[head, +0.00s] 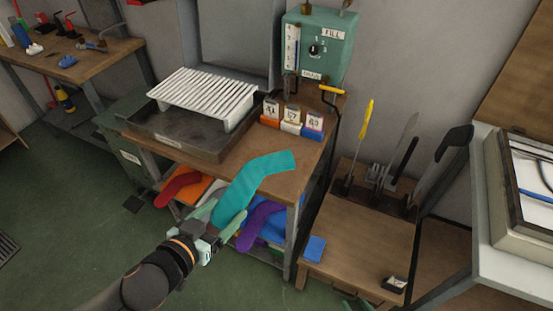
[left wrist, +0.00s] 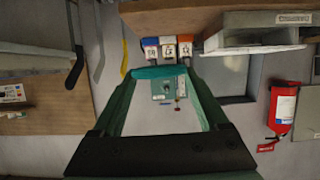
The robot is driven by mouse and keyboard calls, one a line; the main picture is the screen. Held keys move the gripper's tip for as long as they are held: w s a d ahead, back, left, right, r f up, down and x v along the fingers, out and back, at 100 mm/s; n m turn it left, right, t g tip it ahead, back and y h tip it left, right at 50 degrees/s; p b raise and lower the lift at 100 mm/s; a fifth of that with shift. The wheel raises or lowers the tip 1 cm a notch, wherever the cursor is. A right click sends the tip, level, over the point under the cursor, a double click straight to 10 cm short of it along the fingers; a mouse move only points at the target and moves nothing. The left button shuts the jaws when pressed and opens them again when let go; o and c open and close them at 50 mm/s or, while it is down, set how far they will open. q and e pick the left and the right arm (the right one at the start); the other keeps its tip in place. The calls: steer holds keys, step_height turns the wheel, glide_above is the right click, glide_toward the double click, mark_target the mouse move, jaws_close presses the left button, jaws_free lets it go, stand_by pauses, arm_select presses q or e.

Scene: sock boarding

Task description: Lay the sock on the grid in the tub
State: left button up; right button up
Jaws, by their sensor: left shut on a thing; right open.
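A teal sock (head: 262,177) is held at its lower end by my left gripper (head: 221,214) and stretches up and right in front of the wooden bench. In the left wrist view the sock (left wrist: 158,72) shows as a teal band between the fingertips of my left gripper (left wrist: 160,76). The white slatted grid (head: 205,92) sits over the dark grey tub (head: 183,139) on the bench, up and left of the sock, with no sock on it. Green tips of what appears to be my right gripper (head: 356,304) just show at the bottom edge.
Three small labelled boxes (head: 291,117) stand on the bench right of the tub, below a green control box (head: 318,45). Red, orange, purple and blue items (head: 259,226) lie on the shelf underneath. A lower wooden table (head: 352,240) with upright tools is at right.

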arm_select(q)
steer(key=w+a+f+b, duration=0.1)
steer(key=w+a+f, duration=0.1)
steer(key=w+f, duration=1)
steer(key=shift+w+f, duration=0.3)
steer(key=shift+w, duration=0.6)
steer(key=shift+f+b, duration=0.25)
steer(key=shift+b, duration=0.15)
steer(key=o, duration=0.9)
steer(key=shift+c, duration=0.2)
steer(key=shift+a, duration=0.1)
